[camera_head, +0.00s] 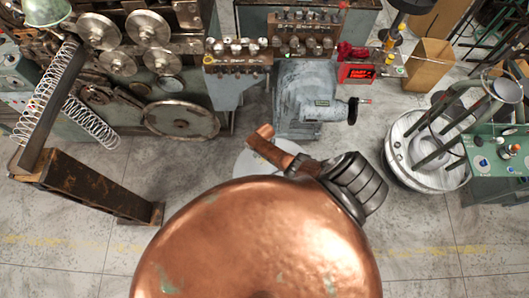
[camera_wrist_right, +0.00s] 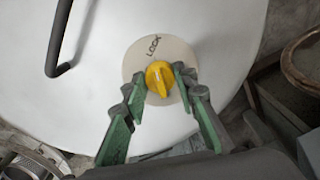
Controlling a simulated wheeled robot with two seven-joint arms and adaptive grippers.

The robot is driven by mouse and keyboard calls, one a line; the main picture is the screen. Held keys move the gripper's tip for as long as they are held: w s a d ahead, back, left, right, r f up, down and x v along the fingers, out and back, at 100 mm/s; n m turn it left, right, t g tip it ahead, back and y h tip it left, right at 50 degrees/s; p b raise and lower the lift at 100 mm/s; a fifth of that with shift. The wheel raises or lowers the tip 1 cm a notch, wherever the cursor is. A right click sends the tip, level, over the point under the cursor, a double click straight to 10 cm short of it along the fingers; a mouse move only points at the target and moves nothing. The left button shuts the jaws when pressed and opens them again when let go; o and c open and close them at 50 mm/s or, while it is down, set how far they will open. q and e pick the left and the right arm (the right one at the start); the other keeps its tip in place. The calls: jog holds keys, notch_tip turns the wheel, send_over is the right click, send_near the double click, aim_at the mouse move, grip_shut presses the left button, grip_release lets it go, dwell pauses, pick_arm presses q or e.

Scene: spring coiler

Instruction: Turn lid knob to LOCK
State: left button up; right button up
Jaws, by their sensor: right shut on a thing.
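In the right wrist view, a yellow knob (camera_wrist_right: 159,78) sits on a pale beige round plate (camera_wrist_right: 176,55) on a large white lid (camera_wrist_right: 110,100). The dark word LOCK (camera_wrist_right: 153,46) is printed slantwise on the plate, just above the knob. The knob's raised ridge runs roughly up and down in the picture, tilted slightly; I cannot tell which end is its pointer. My right gripper (camera_wrist_right: 161,84) has its green fingers on both sides of the knob and is shut on it. My left gripper does not show in either view. The knob cannot be made out in the head view.
A bent black handle (camera_wrist_right: 60,68) rises from the lid at the left of the wrist view. In the head view, a coiling machine (camera_head: 130,60) stands back left, a grey motor housing (camera_head: 308,90) back centre, and a rusty beam (camera_head: 95,190) at left.

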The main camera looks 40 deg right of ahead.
jog(key=o, duration=1.2)
jog(key=shift+c, duration=0.2)
notch_tip(320, 180, up, 12)
jog(key=shift+d, duration=0.1)
dwell(0.5)
